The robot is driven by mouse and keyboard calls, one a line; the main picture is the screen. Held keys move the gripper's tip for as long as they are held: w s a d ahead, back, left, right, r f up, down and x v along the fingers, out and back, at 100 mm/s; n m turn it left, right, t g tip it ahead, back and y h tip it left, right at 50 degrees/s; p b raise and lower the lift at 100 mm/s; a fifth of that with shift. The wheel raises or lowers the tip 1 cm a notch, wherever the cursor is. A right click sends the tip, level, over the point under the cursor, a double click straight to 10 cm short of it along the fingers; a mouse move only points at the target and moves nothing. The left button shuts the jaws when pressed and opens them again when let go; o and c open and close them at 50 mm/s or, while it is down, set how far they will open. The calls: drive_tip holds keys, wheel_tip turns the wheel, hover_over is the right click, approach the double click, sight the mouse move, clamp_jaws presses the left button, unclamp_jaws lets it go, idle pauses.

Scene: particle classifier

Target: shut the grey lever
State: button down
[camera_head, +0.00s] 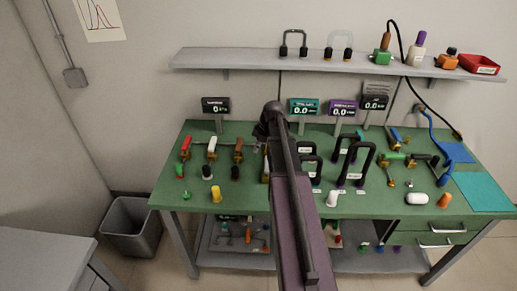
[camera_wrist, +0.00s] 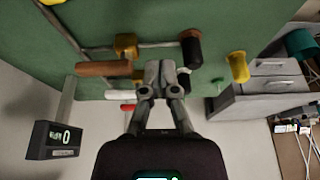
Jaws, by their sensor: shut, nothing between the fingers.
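I cannot make out the grey lever for certain in either view. In the head view a pale handle (camera_head: 265,167) shows beside my arm at the right end of the row of levers, and my arm partly covers that spot. My gripper (camera_wrist: 160,68) is shut and empty in the wrist view. It appears close to the brown lever (camera_wrist: 103,68) and a black knob (camera_wrist: 190,50); contact cannot be told.
The red lever (camera_head: 186,147) and white lever (camera_head: 211,147) stand left of the brown one on the green table (camera_head: 300,205). Displays (camera_head: 216,105) stand behind. Black hoop handles (camera_head: 360,160) rise right of my arm. A yellow knob (camera_head: 216,194) sits near the front.

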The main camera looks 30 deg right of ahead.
sight(267, 165)
drive_tip(key=shift+b+x, duration=2.55)
drive_tip(key=shift+x, duration=0.4)
drive_tip(key=shift+s+d+r+p, duration=0.1)
drive_tip(key=shift+s+d+p, duration=0.05)
drive_tip(key=shift+s+d, duration=0.3)
drive_tip(key=shift+s+d+r+p, duration=0.15)
drive_tip(key=shift+s+d, duration=0.15)
drive_tip(key=shift+d, duration=0.15)
drive_tip(key=shift+s+d, duration=0.5)
drive_tip(key=shift+d, duration=0.2)
drive_tip(key=shift+d, duration=0.15)
drive_tip(key=shift+s+d, duration=0.1)
drive_tip(key=shift+d, duration=0.05)
drive_tip(key=shift+m, duration=0.3)
